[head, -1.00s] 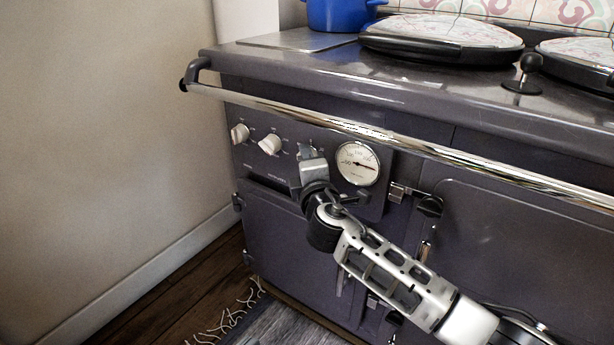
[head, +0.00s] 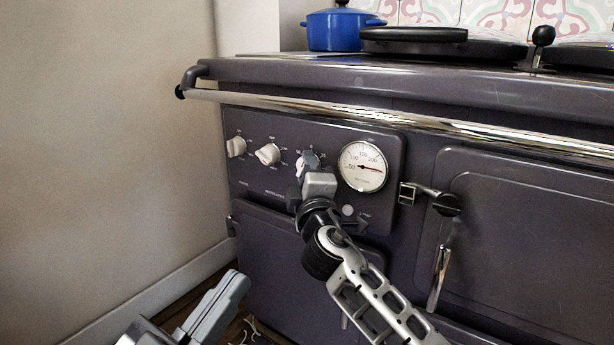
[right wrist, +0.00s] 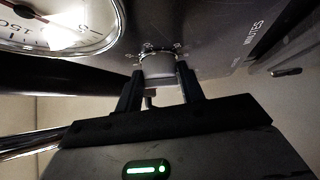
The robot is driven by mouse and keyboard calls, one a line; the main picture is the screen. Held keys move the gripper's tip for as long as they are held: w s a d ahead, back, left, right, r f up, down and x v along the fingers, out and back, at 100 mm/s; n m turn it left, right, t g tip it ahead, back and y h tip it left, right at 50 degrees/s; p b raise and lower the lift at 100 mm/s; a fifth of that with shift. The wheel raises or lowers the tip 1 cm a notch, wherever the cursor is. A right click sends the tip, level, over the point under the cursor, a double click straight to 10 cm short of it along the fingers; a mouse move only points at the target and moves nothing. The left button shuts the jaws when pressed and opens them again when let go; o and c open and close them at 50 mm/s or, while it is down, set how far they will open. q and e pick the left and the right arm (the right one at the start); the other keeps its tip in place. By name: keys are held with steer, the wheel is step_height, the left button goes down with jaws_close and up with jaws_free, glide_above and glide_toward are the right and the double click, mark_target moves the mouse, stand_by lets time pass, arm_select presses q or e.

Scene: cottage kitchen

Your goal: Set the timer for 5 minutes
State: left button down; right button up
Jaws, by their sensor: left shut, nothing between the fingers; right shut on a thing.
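The timer knob (head: 299,168) is the third white knob on the stove's control panel, left of the round gauge. My right gripper (head: 309,162) is shut on it and covers much of it in the head view. In the right wrist view the knob (right wrist: 158,68) sits between the two dark fingers, with scale marks around its base and the word MINUTES to the right. Its exact setting is too small to read. My left gripper (head: 236,284) is shut and empty at the lower left of the head view, apart from the stove.
Two more white knobs (head: 267,154) are left of the timer. The gauge (head: 363,166) is close on the right. A chrome rail (head: 400,134) runs across the front above the panel. A blue pot (head: 340,29) stands on top. A wall is at the left.

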steer(key=o, duration=0.9)
steer(key=shift+f, duration=0.1)
